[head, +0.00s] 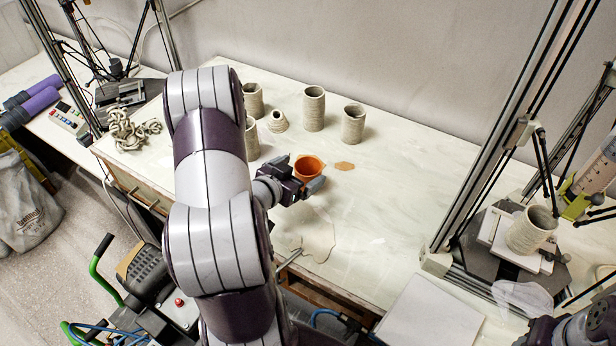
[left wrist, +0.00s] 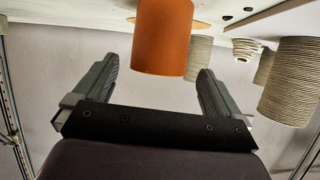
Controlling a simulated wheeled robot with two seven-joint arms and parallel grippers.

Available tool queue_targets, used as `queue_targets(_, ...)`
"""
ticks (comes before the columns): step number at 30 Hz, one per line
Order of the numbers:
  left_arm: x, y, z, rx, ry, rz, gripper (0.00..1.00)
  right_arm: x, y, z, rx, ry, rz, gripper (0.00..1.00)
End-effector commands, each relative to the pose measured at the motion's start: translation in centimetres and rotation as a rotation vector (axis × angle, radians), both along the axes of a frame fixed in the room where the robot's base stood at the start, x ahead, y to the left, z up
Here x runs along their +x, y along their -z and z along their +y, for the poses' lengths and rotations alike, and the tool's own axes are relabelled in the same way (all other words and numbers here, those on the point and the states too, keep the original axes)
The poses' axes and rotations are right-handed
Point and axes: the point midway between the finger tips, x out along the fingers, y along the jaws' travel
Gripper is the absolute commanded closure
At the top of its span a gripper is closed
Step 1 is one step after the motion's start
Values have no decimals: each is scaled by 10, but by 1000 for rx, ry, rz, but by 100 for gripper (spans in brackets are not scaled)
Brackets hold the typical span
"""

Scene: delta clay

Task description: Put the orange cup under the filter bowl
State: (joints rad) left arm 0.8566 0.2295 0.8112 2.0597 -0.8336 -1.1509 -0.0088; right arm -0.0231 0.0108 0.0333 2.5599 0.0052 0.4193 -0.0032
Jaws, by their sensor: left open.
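The orange cup (head: 311,165) stands upright on the pale table, and it also shows in the left wrist view (left wrist: 162,36). My left gripper (head: 304,180) is open at the cup's near side, with the fingers low beside it. In the left wrist view my left gripper (left wrist: 156,75) has a finger on each side of the cup in the picture; no contact can be made out. A small ribbed cone-shaped piece (head: 278,122) stands at the back; I cannot tell whether it is the filter bowl.
Several ribbed clay cylinders, one of them here (head: 314,108), stand behind the cup. A flat orange piece (head: 345,166) lies right of it. A clay coil heap (head: 132,130) sits left. A printer frame with a clay pot (head: 531,230) stands right. The table's middle right is clear.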

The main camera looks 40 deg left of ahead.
Motion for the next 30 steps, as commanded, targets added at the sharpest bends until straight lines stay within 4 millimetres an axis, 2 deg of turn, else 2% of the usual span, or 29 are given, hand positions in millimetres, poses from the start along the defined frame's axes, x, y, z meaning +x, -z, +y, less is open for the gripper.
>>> queue_targets(9,47,19,0,0,0,0,2,0,-10,0,0,0,0,57)
queue_targets(17,53,22,1,1,-2,0,2,0,-10,0,0,0,0,57)
queue_targets(18,53,22,1,1,-2,0,8,0,-10,0,0,0,0,57)
queue_targets(20,53,22,1,1,-2,0,28,0,-10,0,0,0,0,57)
queue_targets(21,53,22,1,1,-2,0,41,0,-10,0,0,0,0,57)
queue_targets(23,53,22,1,1,-2,0,58,0,-10,0,0,0,0,57)
queue_targets(25,53,22,1,1,-2,0,58,0,-10,0,0,0,0,57)
queue_targets(26,53,22,1,1,-2,0,63,0,-10,0,0,0,0,57)
queue_targets(30,52,22,1,1,-2,1,63,0,-10,0,0,0,0,57)
